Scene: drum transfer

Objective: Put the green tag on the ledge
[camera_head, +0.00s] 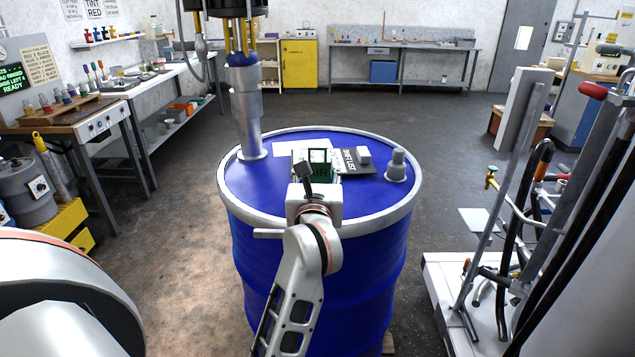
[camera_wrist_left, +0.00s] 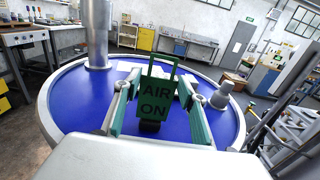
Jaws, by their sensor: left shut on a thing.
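The green tag (camera_head: 320,156) is held upright over the blue drum (camera_head: 250,182) in the head view. In the left wrist view the tag (camera_wrist_left: 155,98) reads "AIR ON" and has a loop handle on top. My left gripper (camera_wrist_left: 155,108) is shut on the tag, with one finger at each side of it. The gripper also shows in the head view (camera_head: 317,166), above the middle of the drum lid. I cannot tell which surface is the ledge. My right gripper is not in view.
A grey vertical pipe (camera_head: 246,115) meets the lid at its left rear. A cart with hoses (camera_head: 440,290) stands at right. Floor left of the drum is clear.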

